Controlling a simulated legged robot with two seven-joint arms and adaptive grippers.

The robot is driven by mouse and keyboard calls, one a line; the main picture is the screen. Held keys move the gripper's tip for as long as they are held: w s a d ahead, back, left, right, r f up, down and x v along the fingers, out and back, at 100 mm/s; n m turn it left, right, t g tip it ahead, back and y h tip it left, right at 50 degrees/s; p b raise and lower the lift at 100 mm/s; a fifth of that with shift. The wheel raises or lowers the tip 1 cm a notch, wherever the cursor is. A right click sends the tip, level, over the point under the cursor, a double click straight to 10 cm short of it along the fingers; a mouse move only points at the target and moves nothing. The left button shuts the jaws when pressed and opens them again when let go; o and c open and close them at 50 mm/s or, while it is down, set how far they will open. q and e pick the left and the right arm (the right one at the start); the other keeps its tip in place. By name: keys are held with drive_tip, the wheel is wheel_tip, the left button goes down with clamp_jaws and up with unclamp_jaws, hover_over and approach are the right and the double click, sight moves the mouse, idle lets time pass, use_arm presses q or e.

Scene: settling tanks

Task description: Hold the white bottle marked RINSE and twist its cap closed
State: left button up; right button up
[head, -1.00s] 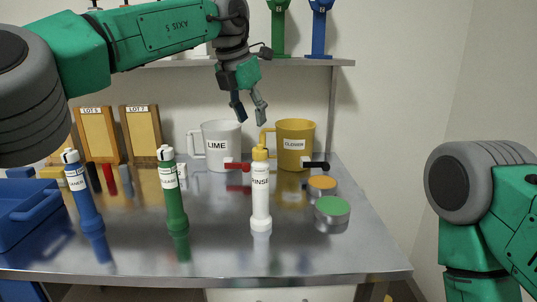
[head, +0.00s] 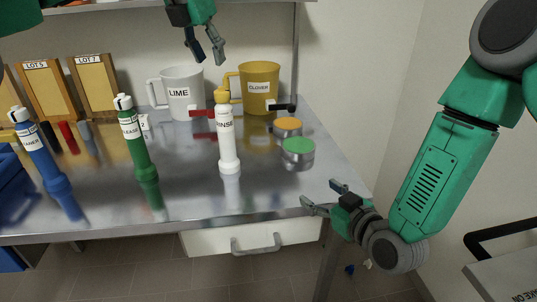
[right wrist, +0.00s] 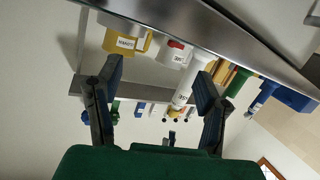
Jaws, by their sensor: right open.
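The white RINSE bottle (head: 227,140) stands upright on the metal table, with a yellow cap (head: 221,97) on top. Whether the cap is tight cannot be told. My left gripper (head: 209,58) is open and empty, pointing down above and behind the bottle, near the LIME mug. My right gripper (head: 322,193) is open and empty at the table's front right edge, to the right of and nearer than the bottle. In the right wrist view the bottle (right wrist: 190,80) appears between the spread fingers (right wrist: 160,85), some distance beyond them.
Green (head: 138,150) and blue (head: 42,155) bottles stand to the left. A white LIME mug (head: 182,98) and yellow CLOVER mug (head: 260,85) are behind. Orange-topped (head: 288,124) and green-topped (head: 298,147) tins stand right of the bottle. The front table strip is clear.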

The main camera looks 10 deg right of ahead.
sight(232, 139)
drive_tip(key=w+a+r+y, duration=0.2)
drive_tip(key=w+a, duration=0.1)
drive_tip(key=w+a+r+n+y, duration=0.1)
drive_tip(key=w+a, duration=0.1)
drive_tip(key=shift+w+r+y, duration=0.25)
drive_tip(key=shift+r+y, duration=0.1)
drive_tip(key=shift+y, duration=0.05)
drive_tip(key=w+a+r+y, duration=0.1)
drive_tip(key=w+a, duration=0.3)
drive_tip(key=a, duration=0.1)
drive_tip(key=w+a+r+n+g+y, duration=0.1)
drive_tip(key=w+a, duration=0.3)
drive_tip(key=a, duration=0.1)
drive_tip(key=w+a+r+y, duration=0.1)
drive_tip(key=w+a, duration=0.3)
drive_tip(key=a, duration=0.1)
drive_tip(key=shift+w+a+n, duration=0.1)
drive_tip(key=shift+w+n, duration=0.3)
